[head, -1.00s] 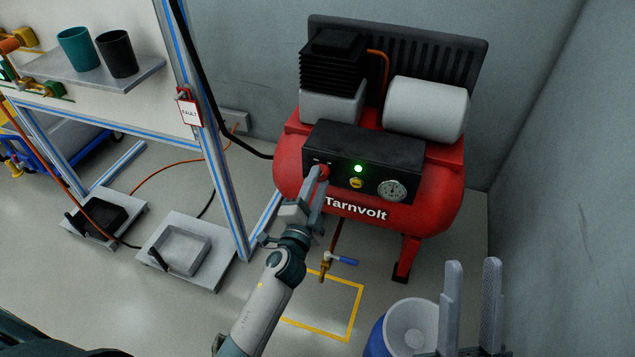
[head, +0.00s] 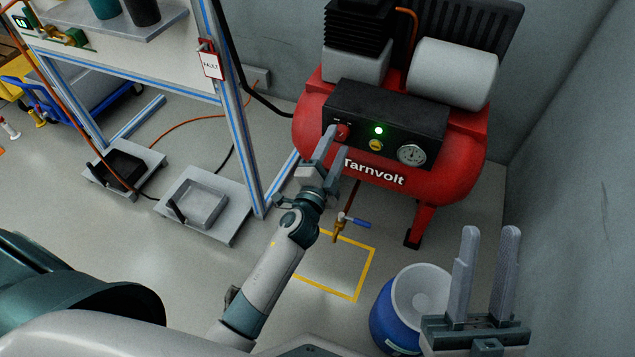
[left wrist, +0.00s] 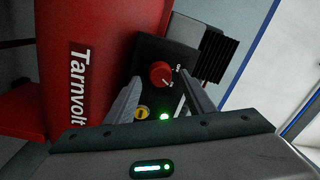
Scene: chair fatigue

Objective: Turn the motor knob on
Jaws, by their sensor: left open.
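The red motor knob (head: 342,131) is on the black control panel (head: 400,122) of the red Tarnvolt compressor (head: 450,178). It shows whole in the left wrist view (left wrist: 161,74), with a pale mark on its lower right edge and small white lettering beside it, too small to read surely. My left gripper (head: 328,146) is open, its fingers in front of the knob and to either side of it in the wrist view. Some space seems to lie between fingertips and knob. My right gripper (head: 487,250) is open and empty at the lower right, away from the compressor.
The panel has a lit green lamp (head: 379,130), a yellow button (head: 376,146) and a gauge (head: 411,154). A blue-handled valve (head: 352,221) hangs under the compressor. A framed bench stand (head: 235,130) is to the left.

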